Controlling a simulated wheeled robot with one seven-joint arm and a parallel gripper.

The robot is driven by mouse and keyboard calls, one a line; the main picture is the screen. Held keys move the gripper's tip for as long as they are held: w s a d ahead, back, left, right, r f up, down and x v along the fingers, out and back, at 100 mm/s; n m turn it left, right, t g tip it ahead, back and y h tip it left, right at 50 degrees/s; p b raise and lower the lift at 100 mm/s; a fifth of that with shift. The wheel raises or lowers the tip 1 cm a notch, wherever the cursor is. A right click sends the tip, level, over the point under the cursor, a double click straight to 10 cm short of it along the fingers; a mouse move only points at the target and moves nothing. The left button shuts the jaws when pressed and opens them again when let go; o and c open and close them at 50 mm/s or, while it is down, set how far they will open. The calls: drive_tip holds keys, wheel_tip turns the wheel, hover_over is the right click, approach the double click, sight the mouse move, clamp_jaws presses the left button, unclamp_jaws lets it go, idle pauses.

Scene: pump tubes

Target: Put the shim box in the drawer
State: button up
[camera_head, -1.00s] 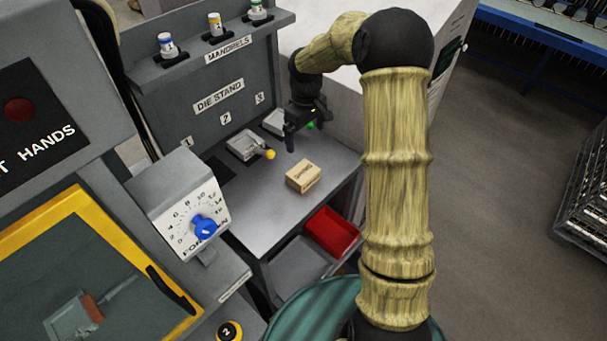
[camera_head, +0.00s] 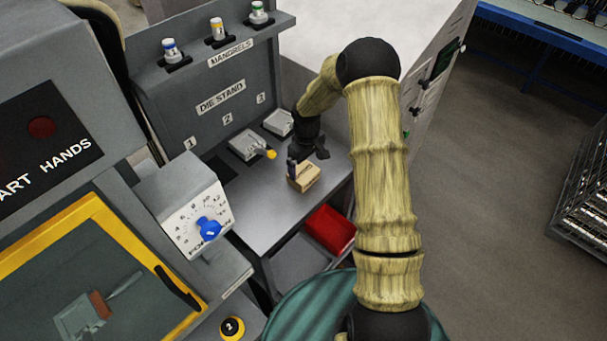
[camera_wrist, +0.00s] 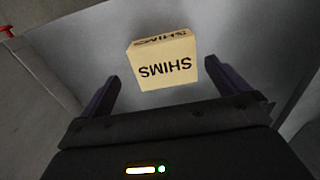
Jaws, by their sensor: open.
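The shim box (camera_head: 304,178) is a small tan box on the grey bench top, below the die stand. In the wrist view the box (camera_wrist: 165,66) shows the word SHIMS upside down and lies just ahead of my fingers, roughly between their lines. My gripper (camera_head: 307,159) is open and empty, at the far side of the box and close to it. In the wrist view my gripper (camera_wrist: 162,85) has one finger on each side. I cannot tell whether a finger touches the box.
The die stand (camera_head: 222,98) rises behind the bench, with several capped mandrels on its ledge. A control box with a blue dial (camera_head: 208,228) stands at the left.

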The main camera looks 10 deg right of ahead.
sight(305, 173)
drive_tip(key=shift+s+a+f+p, duration=0.15)
drive_tip(key=shift+f+p, duration=1.1)
drive_tip(key=shift+f, duration=1.3)
drive_tip(key=shift+a, duration=0.1)
drive_tip(key=c, duration=1.2)
drive_tip(key=shift+r, duration=0.15)
wheel_tip(305, 173, up, 10)
drive_tip(key=b, duration=0.3)
